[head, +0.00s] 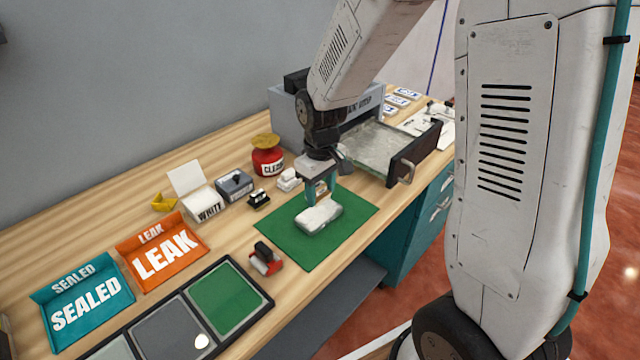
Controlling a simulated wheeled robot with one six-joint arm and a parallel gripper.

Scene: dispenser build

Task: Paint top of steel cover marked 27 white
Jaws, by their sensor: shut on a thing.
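A pale grey-white, rounded block, apparently the steel cover (318,216), lies on the green mat (350,222). No number is legible on it. My gripper (322,194) points down just above its back part, with teal fingers around a small tan object (321,187), mostly hidden between them. I cannot tell whether that object touches the cover. A white open-lidded box marked WHITE (207,208) stands to the left of the mat.
Left of the mat are a red CLEAN jar (267,163), a grey box (234,187), a black stamp-like item (259,200) and a red-black one (266,258). LEAK (165,257) and SEALED (88,312) trays lie farther left. An open drawer (402,170) stands behind right.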

